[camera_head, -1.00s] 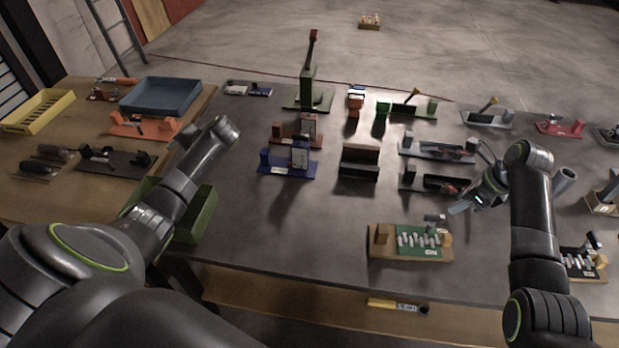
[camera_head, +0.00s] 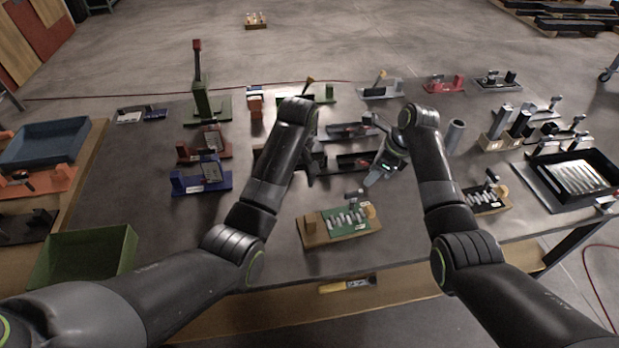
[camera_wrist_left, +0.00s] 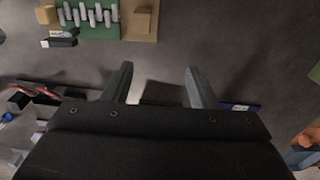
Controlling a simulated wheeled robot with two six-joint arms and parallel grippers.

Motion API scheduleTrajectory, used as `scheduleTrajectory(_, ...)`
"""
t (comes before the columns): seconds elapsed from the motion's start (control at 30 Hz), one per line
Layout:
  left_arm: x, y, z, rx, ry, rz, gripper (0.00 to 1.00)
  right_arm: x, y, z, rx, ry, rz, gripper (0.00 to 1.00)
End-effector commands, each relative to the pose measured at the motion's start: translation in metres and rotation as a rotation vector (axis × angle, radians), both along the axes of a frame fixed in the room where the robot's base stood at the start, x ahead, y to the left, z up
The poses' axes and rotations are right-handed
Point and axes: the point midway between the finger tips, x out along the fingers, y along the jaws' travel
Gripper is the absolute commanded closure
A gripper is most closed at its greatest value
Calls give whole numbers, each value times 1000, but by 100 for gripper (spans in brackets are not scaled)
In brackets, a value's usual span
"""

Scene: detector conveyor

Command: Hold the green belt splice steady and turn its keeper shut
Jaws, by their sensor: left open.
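The green belt splice (camera_head: 345,221), a green plate with several pale metal pieces, lies on a wooden base with end blocks near the table's front edge. Its likely keeper, a small dark lever with a grey top (camera_head: 355,198), stands at the plate's far side. The splice also shows in the left wrist view (camera_wrist_left: 100,30), top left beyond my fingers. My left gripper (camera_wrist_left: 158,66) is open and empty, apart from the splice; in the head view my arm mostly hides it. My right gripper (camera_head: 376,172) hangs beyond and right of the splice, not touching it; its jaw opening is unclear.
A similar fixture (camera_head: 487,199) stands to the right, beyond my right arm. Dark fixtures (camera_head: 352,132) stand behind the splice. A green bin (camera_head: 85,258) is at left, a black tray (camera_head: 575,176) at right.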

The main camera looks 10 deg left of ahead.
Motion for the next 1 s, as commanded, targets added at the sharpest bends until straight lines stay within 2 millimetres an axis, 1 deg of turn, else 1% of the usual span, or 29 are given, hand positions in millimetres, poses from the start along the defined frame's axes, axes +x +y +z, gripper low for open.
scheduleTrajectory(0.03,-1,-13,5,-17,1,-2,47,0,0,0,0,0,0,64)
scheduleTrajectory(0.1,-3,-25,9,-32,5,-1,47,0,0,0,0,0,0,64)
scheduleTrajectory(0.23,-5,-33,9,-44,8,0,47,0,0,0,0,0,0,64)
scheduleTrajectory(0.33,-5,-34,0,-44,9,1,47,0,0,0,0,0,0,64)
scheduleTrajectory(0.47,-5,-33,-22,-44,11,1,47,0,0,0,0,0,0,64)
scheduleTrajectory(0.9,-5,-32,-109,-41,11,0,47,0,0,0,0,0,0,64)
scheduleTrajectory(1.0,-5,-32,-125,-41,11,0,47,0,0,0,0,0,0,64)
